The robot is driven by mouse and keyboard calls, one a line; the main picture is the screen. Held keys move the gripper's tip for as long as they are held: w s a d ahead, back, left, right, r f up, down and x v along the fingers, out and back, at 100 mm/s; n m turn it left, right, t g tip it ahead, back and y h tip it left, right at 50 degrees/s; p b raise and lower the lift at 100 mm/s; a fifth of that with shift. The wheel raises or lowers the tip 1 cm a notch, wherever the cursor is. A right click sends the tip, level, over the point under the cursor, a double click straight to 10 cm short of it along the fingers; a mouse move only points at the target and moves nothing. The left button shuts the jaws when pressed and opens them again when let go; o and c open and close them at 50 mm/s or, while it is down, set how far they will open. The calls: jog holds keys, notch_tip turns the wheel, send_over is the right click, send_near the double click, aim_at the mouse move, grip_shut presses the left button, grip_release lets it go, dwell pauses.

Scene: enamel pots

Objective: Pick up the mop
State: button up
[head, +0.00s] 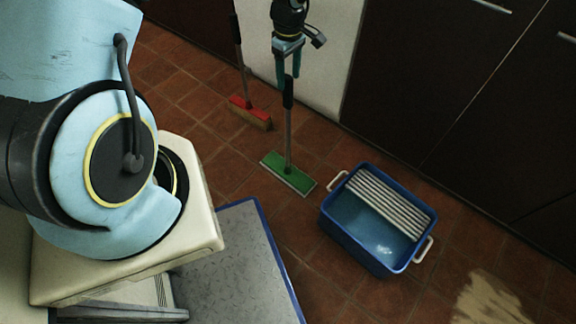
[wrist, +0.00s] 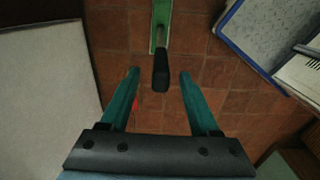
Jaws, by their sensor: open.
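The mop stands upright on the tiled floor, with a green flat head (head: 288,172), a grey pole and a black grip (head: 288,95). My gripper (head: 288,78) is open above the floor at the top of the mop. In the wrist view, the black grip (wrist: 161,70) shows between the two teal fingertips of my gripper (wrist: 159,76), with space on both sides. The fingers do not close on it. The mop's green head (wrist: 160,22) shows at the top of that view. I cannot tell exactly how far the grip reaches between the fingers.
A red broom (head: 250,112) stands behind the mop to the left. A blue bucket (head: 375,220) with a white slatted wringer sits to the right. Dark cabinets (head: 430,80) and a pale wall panel (head: 330,50) are behind. A tan stain (head: 490,298) marks the floor at the lower right.

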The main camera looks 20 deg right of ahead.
aim_at(288, 88)
notch_tip(288, 88, down, 5)
jog(key=shift+w+a+f, duration=0.1)
jog(key=shift+c, duration=0.3)
grip_shut()
dwell(1.2)
